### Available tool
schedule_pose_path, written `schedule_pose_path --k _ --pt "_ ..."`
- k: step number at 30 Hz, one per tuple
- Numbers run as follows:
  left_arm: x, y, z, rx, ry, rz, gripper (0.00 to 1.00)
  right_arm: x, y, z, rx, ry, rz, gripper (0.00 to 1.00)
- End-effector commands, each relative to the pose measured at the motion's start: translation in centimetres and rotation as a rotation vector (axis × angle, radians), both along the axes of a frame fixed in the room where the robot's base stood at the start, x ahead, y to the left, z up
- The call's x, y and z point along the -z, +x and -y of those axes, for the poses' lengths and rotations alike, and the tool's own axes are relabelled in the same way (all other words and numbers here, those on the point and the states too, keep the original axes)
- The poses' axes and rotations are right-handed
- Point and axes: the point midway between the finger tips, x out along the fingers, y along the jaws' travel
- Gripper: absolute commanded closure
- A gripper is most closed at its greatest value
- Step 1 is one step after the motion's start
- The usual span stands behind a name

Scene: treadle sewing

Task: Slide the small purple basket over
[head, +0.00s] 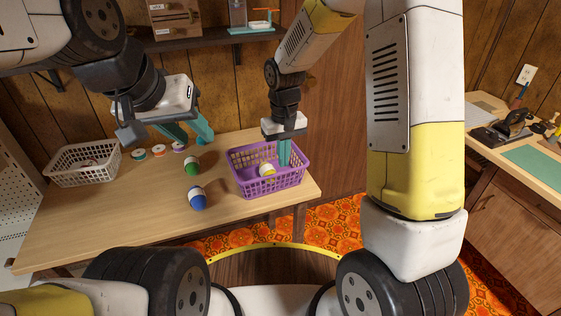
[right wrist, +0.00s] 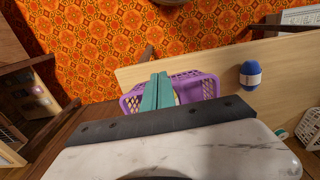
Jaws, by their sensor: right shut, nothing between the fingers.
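The small purple basket (head: 268,183) stands upright near the right end of the wooden table, with a yellow and white yarn ball (head: 267,170) inside. My right gripper (head: 285,160) is shut and empty, its teal fingers pointing down into the basket near its right side. In the right wrist view the shut fingers (right wrist: 157,92) cover part of the basket (right wrist: 196,87); whether they touch its wall I cannot tell. My left gripper (head: 188,133) hangs over the back middle of the table, left of the basket, its two teal fingers apart with nothing visible between them.
On the wooden table (head: 130,215), a green yarn ball (head: 192,166) and a blue yarn ball (head: 197,198) stand left of the purple basket. A white basket (head: 82,165) is at the far left. Small spools (head: 158,150) line the back. The front left tabletop is clear.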

Motion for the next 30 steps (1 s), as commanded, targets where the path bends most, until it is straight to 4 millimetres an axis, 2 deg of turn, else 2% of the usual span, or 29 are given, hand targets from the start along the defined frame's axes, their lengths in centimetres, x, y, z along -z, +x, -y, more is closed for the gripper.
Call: schedule_pose_path --k 8,19,21,24,30 --pt "0.0 0.0 0.0 0.0 0.0 0.0 0.64 3.1 0.0 -0.1 -0.002 -0.005 -0.01 1.0" --pt "0.0 0.0 0.0 0.0 0.0 0.0 0.64 10.9 -0.1 -0.1 -0.002 -0.005 -0.01 1.0" --pt "0.0 0.0 0.0 0.0 0.0 0.0 0.64 10.5 1.5 -0.6 -0.001 -0.002 -0.002 1.0" --pt "0.0 0.0 0.0 0.0 0.0 0.0 0.64 10.5 2.7 -1.0 -0.001 -0.002 -0.003 1.0" --pt "0.0 0.0 0.0 0.0 0.0 0.0 0.64 10.4 3.8 -1.4 -0.002 -0.004 -0.004 1.0"
